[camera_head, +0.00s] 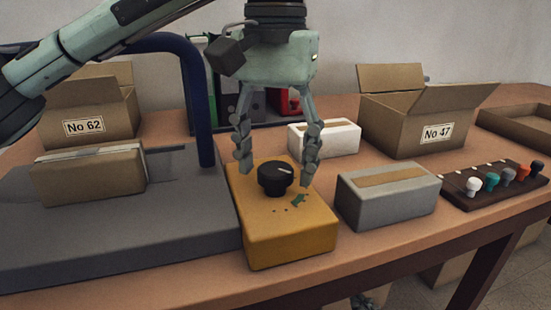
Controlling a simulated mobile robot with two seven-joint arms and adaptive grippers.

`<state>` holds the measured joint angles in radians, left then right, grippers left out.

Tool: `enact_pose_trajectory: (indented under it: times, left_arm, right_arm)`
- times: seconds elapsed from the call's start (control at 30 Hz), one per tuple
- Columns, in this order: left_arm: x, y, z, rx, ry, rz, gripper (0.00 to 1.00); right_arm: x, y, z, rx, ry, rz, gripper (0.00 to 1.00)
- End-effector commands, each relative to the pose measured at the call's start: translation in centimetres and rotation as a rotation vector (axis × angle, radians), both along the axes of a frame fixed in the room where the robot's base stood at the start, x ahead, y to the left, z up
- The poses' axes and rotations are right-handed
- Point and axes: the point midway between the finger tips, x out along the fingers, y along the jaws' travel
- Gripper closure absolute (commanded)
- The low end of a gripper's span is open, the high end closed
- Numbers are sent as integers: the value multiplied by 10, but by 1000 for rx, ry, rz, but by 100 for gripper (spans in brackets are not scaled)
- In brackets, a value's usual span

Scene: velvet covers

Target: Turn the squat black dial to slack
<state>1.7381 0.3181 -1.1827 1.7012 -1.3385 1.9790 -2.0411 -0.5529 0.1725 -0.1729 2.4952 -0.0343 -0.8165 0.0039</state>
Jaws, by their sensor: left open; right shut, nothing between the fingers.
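The squat black dial (274,182) sits on top of a yellow box (290,238) at the table's front. A pale pointer line on its top points to the right. Small dark marks and a green mark lie on the box in front of it; I cannot read any label. My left gripper (276,172) comes down from above, open, with one finger on each side of the dial. I see a gap on both sides, though contact is hard to judge. My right gripper (368,301) barely shows at the bottom edge, below the table, shut and empty.
A grey platform (110,237) with a blue arch (200,105) and a carton (88,178) is left. A grey parcel (387,203) stands close right of the yellow box, a white box (325,139) behind. Coloured knobs on a dark board (497,193) are far right.

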Motion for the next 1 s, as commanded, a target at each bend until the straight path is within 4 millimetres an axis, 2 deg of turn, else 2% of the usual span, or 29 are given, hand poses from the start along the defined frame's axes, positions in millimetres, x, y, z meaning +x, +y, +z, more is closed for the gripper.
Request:
enact_pose_trajectory:
  times: [0.17,0.57,1.0]
  left_arm:
    - [0,0,0,0,0,0,39]
    - [0,0,0,0,0,-1,87]
    - [0,0,0,0,0,93,89]
  right_arm:
    - [0,0,0,0,-1,0,100]
    - [0,0,0,1,1,-1,100]
    - [-1,-1,-1,-2,7,-1,100]
